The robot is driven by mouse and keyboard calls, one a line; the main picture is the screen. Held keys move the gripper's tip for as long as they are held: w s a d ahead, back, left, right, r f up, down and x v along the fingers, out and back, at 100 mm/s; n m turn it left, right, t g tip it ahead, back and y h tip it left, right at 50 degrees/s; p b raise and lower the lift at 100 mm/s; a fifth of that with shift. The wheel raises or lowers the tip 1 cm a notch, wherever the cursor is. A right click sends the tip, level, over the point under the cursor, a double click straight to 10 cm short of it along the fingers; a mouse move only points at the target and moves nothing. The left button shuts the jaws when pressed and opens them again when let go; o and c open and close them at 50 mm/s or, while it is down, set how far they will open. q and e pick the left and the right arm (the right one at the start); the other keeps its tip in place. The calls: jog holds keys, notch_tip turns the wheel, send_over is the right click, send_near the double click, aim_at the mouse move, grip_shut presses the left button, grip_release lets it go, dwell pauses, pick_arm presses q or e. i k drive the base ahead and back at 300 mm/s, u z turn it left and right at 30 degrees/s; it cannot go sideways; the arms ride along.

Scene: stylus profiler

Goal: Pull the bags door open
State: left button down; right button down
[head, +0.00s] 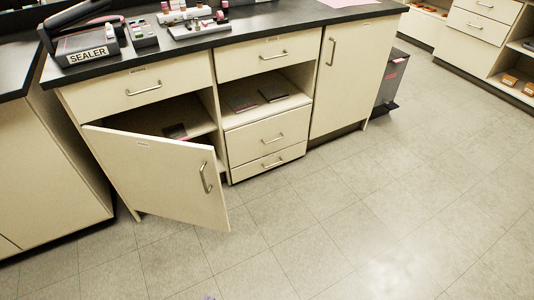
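A cream cabinet door (160,178) on the lower left of the counter stands swung open toward the room, with its left side by the cabinet and its free edge out over the floor. It has a small label near its top, too small to read, and a metal bar handle (206,177) near its free edge. Behind it the compartment shows a shelf with a dark item (175,131) on it. Another cream door (352,75) at the right end of the counter is shut; its label is also unreadable. Neither gripper can be made out, and nothing is seen holding either handle.
A black countertop (250,32) carries a sealer (85,45) and small racks. Drawers (268,140) fill the middle of the cabinet below an open shelf. A dark bin (392,80) stands past the right end.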

aim_at(174, 179)
jog(key=z, duration=0.65)
jog(key=i, duration=3.25)
jog(key=u, duration=5.15)
